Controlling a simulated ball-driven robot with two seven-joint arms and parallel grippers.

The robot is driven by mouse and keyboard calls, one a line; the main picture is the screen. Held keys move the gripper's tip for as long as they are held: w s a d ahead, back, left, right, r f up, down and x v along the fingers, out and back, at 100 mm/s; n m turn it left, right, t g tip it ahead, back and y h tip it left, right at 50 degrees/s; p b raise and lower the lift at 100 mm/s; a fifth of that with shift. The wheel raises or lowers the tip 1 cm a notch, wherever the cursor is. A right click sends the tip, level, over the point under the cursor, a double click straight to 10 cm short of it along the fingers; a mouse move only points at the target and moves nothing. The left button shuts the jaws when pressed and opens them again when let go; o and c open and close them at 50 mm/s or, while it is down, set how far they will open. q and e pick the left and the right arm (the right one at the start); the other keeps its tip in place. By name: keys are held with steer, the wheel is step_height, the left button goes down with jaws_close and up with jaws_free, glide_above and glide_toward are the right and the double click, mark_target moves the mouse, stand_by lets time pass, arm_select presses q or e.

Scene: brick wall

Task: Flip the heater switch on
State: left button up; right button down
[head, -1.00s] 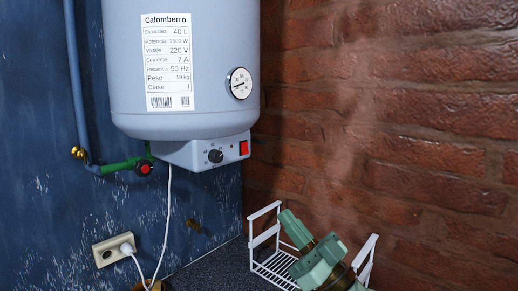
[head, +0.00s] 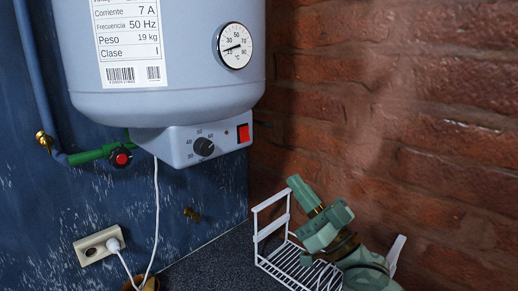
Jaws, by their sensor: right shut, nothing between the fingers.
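The water heater (head: 190,85) is a light grey-blue cylinder on the wall, with a control box (head: 170,148) under it. The heater switch (head: 243,133) is a small red rocker at the right end of the box's front. Which way it is pressed is too small to tell. My right gripper (head: 295,185) is green, shut and empty. It shows below and to the right of the switch, clearly apart from it, with its tip pointing up and left. My left gripper is not in view.
A dark knob (head: 203,147) sits beside the switch. A white wire rack (head: 270,235) stands behind my right arm, by the brick wall (head: 430,130). A valve with a red knob (head: 121,158), a white cord (head: 155,225) and a wall socket (head: 92,249) are at left.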

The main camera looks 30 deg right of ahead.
mark_target(246, 137)
steer(key=p+x, duration=0.1)
steer(key=x, duration=0.2)
steer(key=f+x, duration=0.1)
steer(key=x, duration=0.3)
steer(key=w+p+x, duration=0.1)
steer(key=x, duration=0.3)
steer(key=shift+w+a+f+p, duration=0.2)
steer(key=shift+a+f+p, duration=0.15)
steer(key=shift+a, duration=0.1)
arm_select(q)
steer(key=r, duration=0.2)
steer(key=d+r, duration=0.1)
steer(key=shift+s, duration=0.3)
arm_select(e)
steer(key=shift+w+a, duration=0.15)
steer(key=shift+w, duration=0.25)
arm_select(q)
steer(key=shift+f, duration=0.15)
arm_select(e)
steer(key=shift+w+a+f+t+b, duration=0.1)
steer(key=shift+w+f+t+b, duration=0.25)
steer(key=shift+b, duration=0.9)
steer(key=shift+r+p, duration=0.15)
steer(key=shift+p, duration=0.2)
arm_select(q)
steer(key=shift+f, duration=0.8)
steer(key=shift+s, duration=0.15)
arm_select(e)
steer(key=shift+s, duration=0.15)
